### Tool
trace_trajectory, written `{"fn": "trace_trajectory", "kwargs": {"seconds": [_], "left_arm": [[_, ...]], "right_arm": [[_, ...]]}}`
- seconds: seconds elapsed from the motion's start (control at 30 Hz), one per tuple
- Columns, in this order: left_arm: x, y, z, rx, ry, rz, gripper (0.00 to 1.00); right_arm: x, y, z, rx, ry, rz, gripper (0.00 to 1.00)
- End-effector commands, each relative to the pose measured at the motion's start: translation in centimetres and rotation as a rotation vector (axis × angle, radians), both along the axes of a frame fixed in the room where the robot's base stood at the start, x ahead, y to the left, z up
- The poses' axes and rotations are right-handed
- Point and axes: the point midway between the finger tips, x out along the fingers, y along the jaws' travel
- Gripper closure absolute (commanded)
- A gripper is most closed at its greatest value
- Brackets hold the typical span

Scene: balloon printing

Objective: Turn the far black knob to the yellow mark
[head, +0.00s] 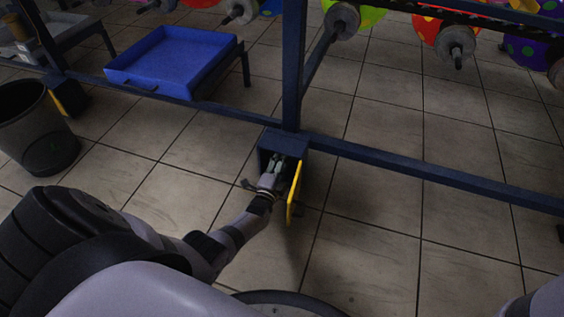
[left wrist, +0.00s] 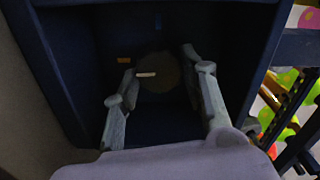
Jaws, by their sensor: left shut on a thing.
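The dark round knob (left wrist: 165,72) sits at the back inside a dark blue box (left wrist: 75,60). A pale pointer line (left wrist: 146,74) on the knob lies nearly level, toward its left side. A small orange-yellow mark (left wrist: 124,60) is on the back wall, left of and slightly above the pointer. A small blue mark (left wrist: 157,21) is above the knob. My left gripper (left wrist: 160,70) is inside the box, its fingers closed on both sides of the knob. In the head view the gripper (head: 275,168) reaches into the box (head: 283,140), and the knob is hidden. My right gripper is not in view.
The box's yellow door (head: 294,192) stands open right of my gripper. A blue frame beam (head: 430,172) runs low across the floor. A blue tray (head: 170,60) and a black bin (head: 35,128) are at left. Balloons (head: 365,18) hang above. Floor at right is clear.

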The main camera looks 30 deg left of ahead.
Motion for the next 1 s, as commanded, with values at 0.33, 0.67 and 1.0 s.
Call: {"fn": "trace_trajectory", "kwargs": {"seconds": [0.33, 0.67, 1.0], "left_arm": [[-0.08, -0.11, -0.17, 0.020, 0.009, -0.001, 0.89], [-0.06, -0.10, -0.14, 0.019, 0.008, -0.001, 0.52], [-0.01, -0.02, -0.04, 0.019, 0.006, 0.000, 0.41]], "right_arm": [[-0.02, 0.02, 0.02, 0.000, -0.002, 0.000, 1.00], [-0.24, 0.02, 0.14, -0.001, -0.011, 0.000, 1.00], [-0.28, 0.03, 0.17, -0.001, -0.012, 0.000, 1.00]]}}
